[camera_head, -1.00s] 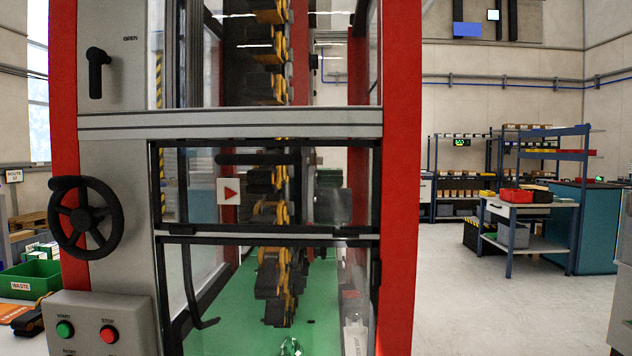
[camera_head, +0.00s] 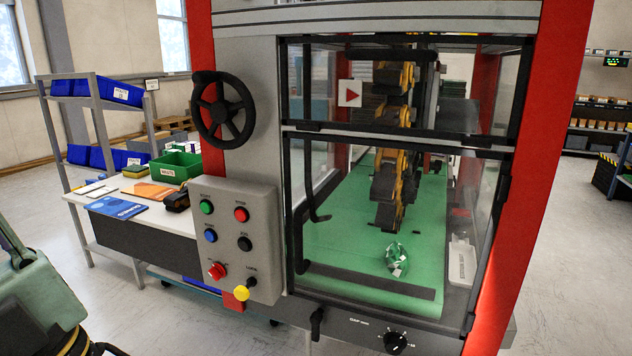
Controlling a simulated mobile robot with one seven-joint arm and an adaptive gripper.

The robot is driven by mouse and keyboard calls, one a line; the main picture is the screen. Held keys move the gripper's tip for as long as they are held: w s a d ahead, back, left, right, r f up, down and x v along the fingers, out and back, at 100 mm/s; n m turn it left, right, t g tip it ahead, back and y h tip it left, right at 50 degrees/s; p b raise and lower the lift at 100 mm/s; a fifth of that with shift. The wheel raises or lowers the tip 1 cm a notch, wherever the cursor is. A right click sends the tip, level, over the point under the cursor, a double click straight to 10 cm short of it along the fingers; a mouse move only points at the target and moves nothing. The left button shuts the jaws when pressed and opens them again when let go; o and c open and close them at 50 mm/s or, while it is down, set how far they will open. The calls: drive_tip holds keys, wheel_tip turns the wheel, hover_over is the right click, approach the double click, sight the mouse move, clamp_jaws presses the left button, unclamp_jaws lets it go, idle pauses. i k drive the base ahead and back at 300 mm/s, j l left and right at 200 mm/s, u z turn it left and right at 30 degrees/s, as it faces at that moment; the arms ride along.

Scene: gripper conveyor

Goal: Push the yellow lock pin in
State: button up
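A yellow round knob (camera_head: 241,293), which looks like the lock pin, is at the lower right corner of the grey control panel (camera_head: 222,254). A short dark piece (camera_head: 251,282) shows just behind it, and the knob appears to stand out from the panel. How far it stands out I cannot tell. A pale green-grey link of my arm shows at the lower left edge, well left of the panel. My gripper is not in view.
The panel also has several round buttons and a red knob (camera_head: 216,271). A black handwheel (camera_head: 222,110) sits above it. A white table (camera_head: 85,208) with a green bin (camera_head: 176,167) stands to the left. The floor in front of the table is clear.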

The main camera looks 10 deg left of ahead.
sight(242, 294)
drive_tip(key=k+l+u, duration=0.1)
drive_tip(key=u, duration=0.35)
drive_tip(key=k+l+u, duration=0.15)
drive_tip(key=u, duration=0.35)
drive_tip(key=l, duration=0.1)
